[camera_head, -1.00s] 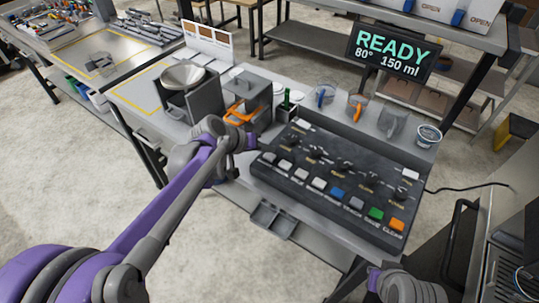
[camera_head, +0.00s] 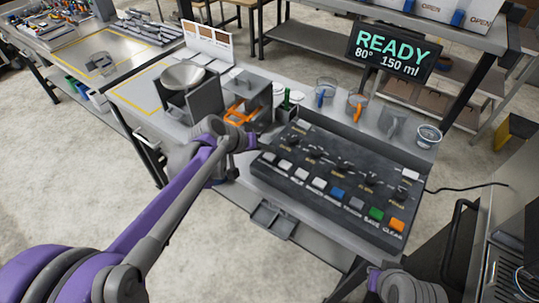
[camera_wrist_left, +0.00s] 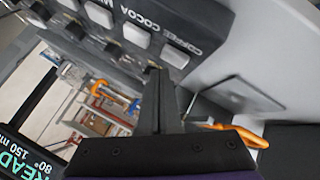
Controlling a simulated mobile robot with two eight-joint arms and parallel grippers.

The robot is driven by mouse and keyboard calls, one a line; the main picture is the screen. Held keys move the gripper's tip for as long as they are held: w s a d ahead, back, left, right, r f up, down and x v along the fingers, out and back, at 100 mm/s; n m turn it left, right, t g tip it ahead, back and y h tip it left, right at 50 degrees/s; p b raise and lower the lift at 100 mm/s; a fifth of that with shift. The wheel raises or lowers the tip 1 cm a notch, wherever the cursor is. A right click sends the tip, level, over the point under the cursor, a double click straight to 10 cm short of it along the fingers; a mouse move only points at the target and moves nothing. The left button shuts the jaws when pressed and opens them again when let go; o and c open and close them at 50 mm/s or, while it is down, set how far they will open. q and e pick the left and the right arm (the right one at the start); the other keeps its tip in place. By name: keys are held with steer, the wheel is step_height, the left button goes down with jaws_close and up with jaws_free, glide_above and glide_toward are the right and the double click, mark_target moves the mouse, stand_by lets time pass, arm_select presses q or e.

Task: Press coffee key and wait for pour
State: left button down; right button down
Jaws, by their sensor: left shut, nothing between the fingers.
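The dark key panel (camera_head: 330,225) lies on the grey table with a row of keys along its front. The coffee key (camera_head: 270,157) is the pale key at its left end; in the left wrist view the coffee key (camera_wrist_left: 175,55) sits beside the COFFEE label. My left gripper (camera_head: 260,143) is shut and empty at the panel's left end, close to this key. In the left wrist view its fingertips (camera_wrist_left: 153,72) show just beside the key; I cannot tell if they touch. The display (camera_head: 389,53) reads READY, 80°, 150 ml.
A metal bowl (camera_head: 183,76) on a grey stand and a grey unit with an orange part (camera_head: 239,117) stand left of the panel. Handled cups, including a blue-handled one (camera_head: 325,97), stand behind it. A small grey tray (camera_head: 272,219) juts from the table front.

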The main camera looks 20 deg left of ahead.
mark_target(267, 157)
arm_select(q)
steer(key=shift+f, duration=0.45)
arm_select(e)
steer(key=shift+s+f, duration=0.1)
steer(key=shift+f, duration=0.2)
arm_select(q)
steer(key=shift+f+b, duration=0.45)
steer(key=shift+b, duration=0.05)
arm_select(e)
steer(key=shift+s+f, duration=0.1)
steer(key=shift+f, duration=0.25)
arm_select(q)
steer(key=shift+r, duration=0.1)
arm_select(e)
steer(key=shift+r, duration=0.1)
arm_select(q)
steer(key=shift+r+p, duration=0.55)
steer(key=shift+r, duration=0.25)
arm_select(e)
steer(key=shift+w+r, duration=0.3)
steer(key=shift+r, duration=0.35)
